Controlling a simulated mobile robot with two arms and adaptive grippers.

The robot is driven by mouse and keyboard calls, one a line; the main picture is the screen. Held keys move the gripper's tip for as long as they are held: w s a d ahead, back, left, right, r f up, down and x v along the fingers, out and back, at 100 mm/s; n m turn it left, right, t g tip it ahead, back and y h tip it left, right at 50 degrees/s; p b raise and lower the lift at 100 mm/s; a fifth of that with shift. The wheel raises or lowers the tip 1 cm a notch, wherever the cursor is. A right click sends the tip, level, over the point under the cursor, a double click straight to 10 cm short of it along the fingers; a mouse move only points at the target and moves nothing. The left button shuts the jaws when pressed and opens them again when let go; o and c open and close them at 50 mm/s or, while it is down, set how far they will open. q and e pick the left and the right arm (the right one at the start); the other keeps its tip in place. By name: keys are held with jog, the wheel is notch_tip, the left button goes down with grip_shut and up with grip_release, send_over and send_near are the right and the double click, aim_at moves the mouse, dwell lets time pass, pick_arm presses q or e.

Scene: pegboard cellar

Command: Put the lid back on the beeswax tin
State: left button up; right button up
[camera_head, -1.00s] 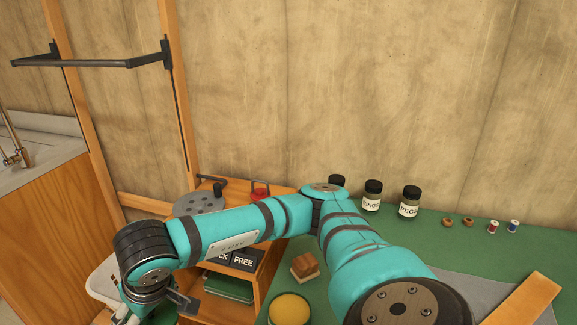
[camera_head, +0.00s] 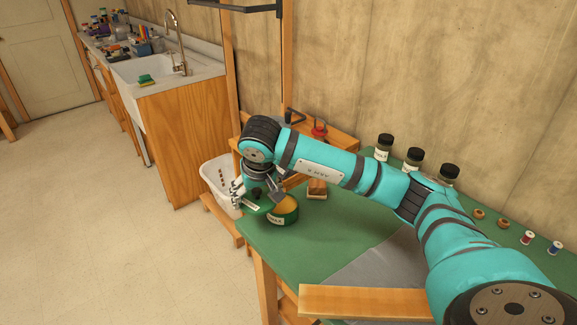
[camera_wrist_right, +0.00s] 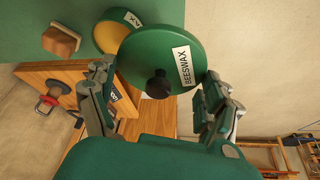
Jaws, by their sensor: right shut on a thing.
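The beeswax tin (camera_head: 290,217) stands open near the left end of the green workbench, with yellow wax showing. It also shows in the right wrist view (camera_wrist_right: 110,36), partly behind the lid. The lid is a green disc with a black knob and a BEESWAX label (camera_wrist_right: 150,45). My right gripper (camera_wrist_right: 158,85) is shut on the lid, with a finger at either side of its edge. In the head view, my right gripper (camera_head: 258,196) holds the lid just left of the tin, apart from its opening. My left gripper is not in view.
A wooden block (camera_head: 317,189) stands behind the tin. Dark-lidded jars (camera_head: 413,160) and thread spools (camera_head: 527,238) are along the bench's wall side. A grey mat (camera_head: 375,270) and a plank (camera_head: 365,301) lie nearer. A white basket (camera_head: 218,180) is beyond the bench's left edge.

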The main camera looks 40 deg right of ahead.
jog(key=w+d+f, duration=0.1)
jog(key=d, duration=0.2)
jog(key=w+d+f+m, duration=0.1)
jog(key=d, duration=0.2)
jog(key=w+d+f+m, duration=0.1)
jog(key=d, duration=0.2)
jog(key=shift+w+d+h, duration=0.1)
jog(key=shift+h, duration=0.3)
notch_tip(320, 180, down, 2)
jog(key=shift+f+g+b, duration=0.25)
jog(key=shift+g+b, duration=0.05)
jog(key=shift+b, duration=0.7)
jog(key=shift+f+b, duration=0.6)
jog(key=shift+f, duration=0.45)
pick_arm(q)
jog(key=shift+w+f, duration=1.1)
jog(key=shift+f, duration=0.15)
pick_arm(e)
jog(key=shift+f, duration=0.15)
